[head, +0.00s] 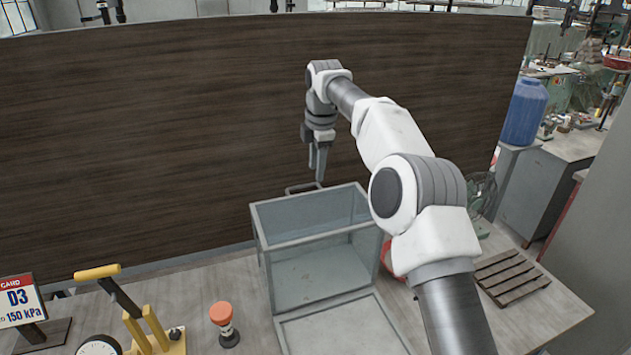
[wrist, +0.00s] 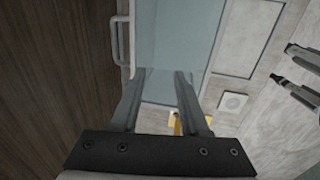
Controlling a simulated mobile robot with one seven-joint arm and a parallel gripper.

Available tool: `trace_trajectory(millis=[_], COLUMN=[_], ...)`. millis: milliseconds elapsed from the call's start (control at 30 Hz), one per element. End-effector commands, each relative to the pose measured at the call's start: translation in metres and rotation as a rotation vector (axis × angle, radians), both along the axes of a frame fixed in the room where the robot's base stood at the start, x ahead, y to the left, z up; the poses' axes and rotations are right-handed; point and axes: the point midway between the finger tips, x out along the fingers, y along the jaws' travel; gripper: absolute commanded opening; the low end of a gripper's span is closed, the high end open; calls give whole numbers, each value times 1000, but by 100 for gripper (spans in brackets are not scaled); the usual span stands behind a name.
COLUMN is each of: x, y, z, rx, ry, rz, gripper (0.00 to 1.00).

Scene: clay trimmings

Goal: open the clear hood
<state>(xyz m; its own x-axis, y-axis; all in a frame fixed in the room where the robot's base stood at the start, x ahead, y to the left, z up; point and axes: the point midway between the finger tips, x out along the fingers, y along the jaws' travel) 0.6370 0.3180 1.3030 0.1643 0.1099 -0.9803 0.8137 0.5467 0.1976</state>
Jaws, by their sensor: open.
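The clear hood (head: 318,270) is a see-through box with grey edges in the middle of the bench. A bar handle (head: 300,187) runs along its far upper edge, near the dark wooden wall. In the wrist view, the handle (wrist: 120,40) is at upper left, at the edge of the pale glassy hood (wrist: 172,35). My gripper (head: 318,165) points down just above the far edge, close to the handle. In the wrist view, my gripper (wrist: 165,72) has its fingers apart with nothing between them. The handle lies left of both fingers, not gripped. The hood's hinge cannot be made out.
The dark wooden wall (head: 150,130) stands close behind the hood. A flat framed panel (head: 345,328) lies in front of it. A slatted rack (head: 511,277) is right.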

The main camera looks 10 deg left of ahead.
Motion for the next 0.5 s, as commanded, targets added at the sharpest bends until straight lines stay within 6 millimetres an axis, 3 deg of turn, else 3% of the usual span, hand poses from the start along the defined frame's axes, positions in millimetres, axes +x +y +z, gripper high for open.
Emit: trace_trajectory(millis=[133,500], x=[-5,-9], y=[-3,-5], z=[32,52], rx=[2,1], ry=[-3,0], rz=[1,1], gripper=[45,45])
